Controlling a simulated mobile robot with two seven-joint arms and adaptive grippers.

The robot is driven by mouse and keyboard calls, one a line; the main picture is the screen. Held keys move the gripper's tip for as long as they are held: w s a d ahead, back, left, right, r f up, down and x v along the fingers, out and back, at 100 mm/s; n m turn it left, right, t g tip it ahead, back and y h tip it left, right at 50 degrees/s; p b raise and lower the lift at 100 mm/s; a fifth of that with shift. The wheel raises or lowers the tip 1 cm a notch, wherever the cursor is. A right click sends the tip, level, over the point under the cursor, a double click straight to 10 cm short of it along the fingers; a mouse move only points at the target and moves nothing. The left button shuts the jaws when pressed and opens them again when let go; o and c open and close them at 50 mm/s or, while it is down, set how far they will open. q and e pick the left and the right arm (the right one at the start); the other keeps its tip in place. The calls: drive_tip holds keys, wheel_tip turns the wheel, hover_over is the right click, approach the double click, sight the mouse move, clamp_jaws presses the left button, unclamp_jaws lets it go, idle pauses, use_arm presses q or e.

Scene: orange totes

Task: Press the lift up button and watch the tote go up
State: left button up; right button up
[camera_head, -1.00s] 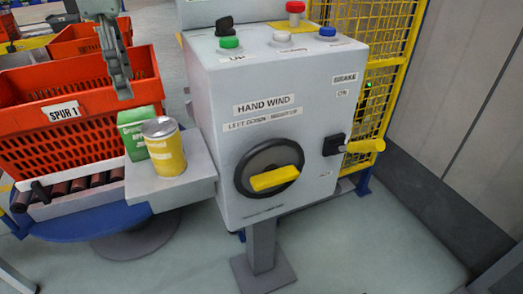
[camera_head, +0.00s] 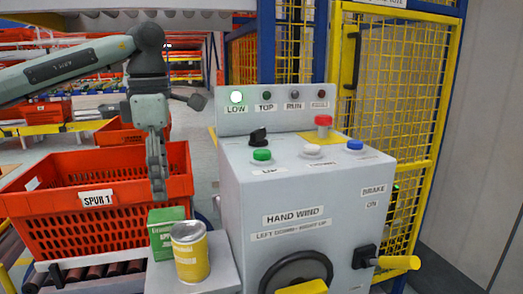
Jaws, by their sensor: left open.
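The green lift up button (camera_head: 262,155), labelled UP, sits on the left of the grey control box's (camera_head: 240,210) top. The orange-red tote (camera_head: 40,212) labelled SPUR 1 stands on rollers at the left. My left gripper (camera_head: 158,190) hangs pointing down in front of the tote's right end, above a green box and a yellow can. It is open and empty, left of the up button and apart from it. The LOW lamp (camera_head: 236,96) is lit; the TOP lamp (camera_head: 266,96) looks dark. My right gripper is not in view.
A white button (camera_head: 312,149), a blue button (camera_head: 355,145), a red knob (camera_head: 323,120) and a black switch (camera_head: 257,136) share the box top. The green box (camera_head: 164,220) and yellow can (camera_head: 190,255) stand on a side shelf. A yellow mesh fence (camera_head: 390,100) is behind.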

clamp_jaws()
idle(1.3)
